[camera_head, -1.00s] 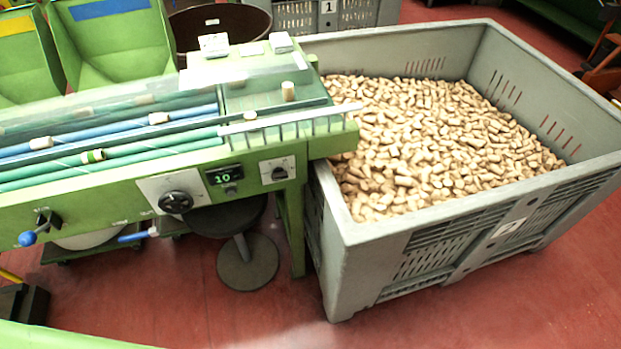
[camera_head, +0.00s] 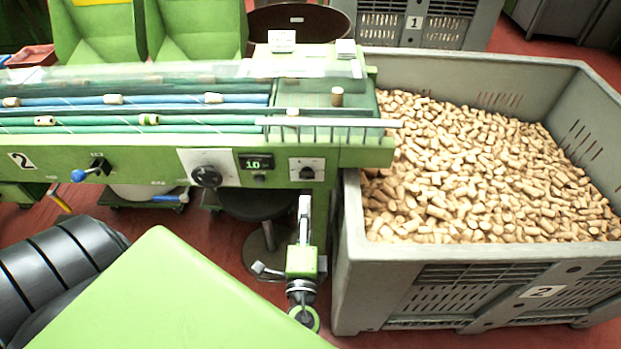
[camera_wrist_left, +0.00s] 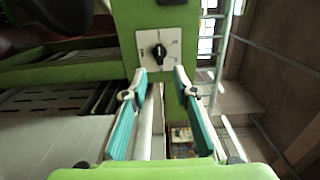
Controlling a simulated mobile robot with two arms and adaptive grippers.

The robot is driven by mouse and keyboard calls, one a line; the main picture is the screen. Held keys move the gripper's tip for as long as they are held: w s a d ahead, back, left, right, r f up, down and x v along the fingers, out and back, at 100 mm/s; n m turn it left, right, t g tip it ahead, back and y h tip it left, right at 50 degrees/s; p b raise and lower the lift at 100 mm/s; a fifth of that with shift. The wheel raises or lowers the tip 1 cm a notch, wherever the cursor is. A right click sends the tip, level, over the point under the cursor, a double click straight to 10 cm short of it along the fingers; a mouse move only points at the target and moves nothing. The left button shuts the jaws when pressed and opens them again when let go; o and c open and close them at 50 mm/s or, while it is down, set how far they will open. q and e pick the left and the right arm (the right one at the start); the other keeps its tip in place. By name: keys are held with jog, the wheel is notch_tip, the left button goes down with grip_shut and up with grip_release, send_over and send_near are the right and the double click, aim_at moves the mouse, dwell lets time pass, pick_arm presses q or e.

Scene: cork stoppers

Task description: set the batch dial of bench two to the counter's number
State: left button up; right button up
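The green bench labelled 2 (camera_head: 22,160) has a counter (camera_head: 257,163) whose lit digits read 10. Left of the counter is a large black dial (camera_head: 206,177) on a white plate. Right of it is a smaller black knob (camera_head: 307,172) on another white plate. The plate markings are too small to read. My left gripper (camera_head: 304,203) points at the bench front just below the smaller knob. In the left wrist view it is open and empty (camera_wrist_left: 158,88), with a black knob (camera_wrist_left: 158,51) on a white plate ahead, beyond the fingertips. My right gripper is out of view.
A grey crate (camera_head: 450,280) labelled 2, full of corks, stands close right of the bench. A round stool (camera_head: 258,206) stands under the bench, behind my left gripper. Crate 1 (camera_head: 413,40) is behind.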

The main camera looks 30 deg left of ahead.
aim_at(307, 178)
pick_arm(q)
jog(key=p+x, duration=0.1)
jog(key=x, duration=0.9)
jog(key=shift+w+p, duration=0.1)
jog(key=shift+p, duration=0.2)
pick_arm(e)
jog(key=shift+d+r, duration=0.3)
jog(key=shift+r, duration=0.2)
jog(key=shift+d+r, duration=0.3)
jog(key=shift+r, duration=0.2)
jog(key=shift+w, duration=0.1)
pick_arm(q)
grip_shut()
